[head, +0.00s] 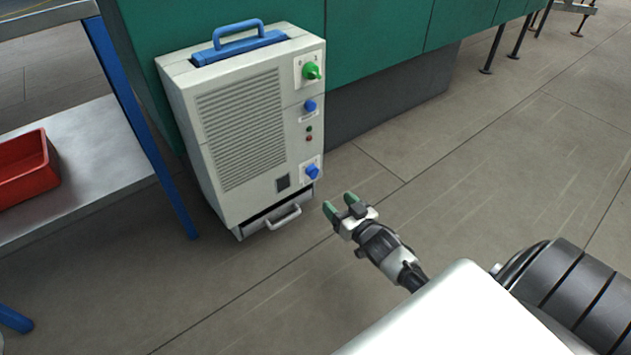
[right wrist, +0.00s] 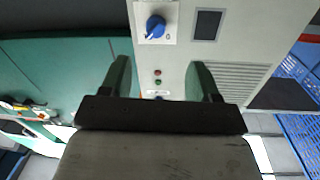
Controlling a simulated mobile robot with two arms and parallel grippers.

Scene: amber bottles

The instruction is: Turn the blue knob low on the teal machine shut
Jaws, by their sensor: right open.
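The blue knob low on the machine (head: 312,171) sits on a small white plate at the front's lower right corner. It also shows in the right wrist view (right wrist: 155,27), upside down, beside a dark square window. The machine (head: 240,130) is a pale grey-white box standing against a teal panel. My right gripper (head: 340,205) is open and empty, with green fingers, in front of the knob, a little lower and to the right. In the right wrist view its fingers (right wrist: 160,70) stand apart, with the knob beyond their tips. My left gripper is out of view.
Above the low knob are red and green lights, another blue knob (head: 310,106) and a green knob (head: 312,71). A drawer handle (head: 284,217) sticks out below. A table with a red bin (head: 26,172) stands left. The floor to the right is clear.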

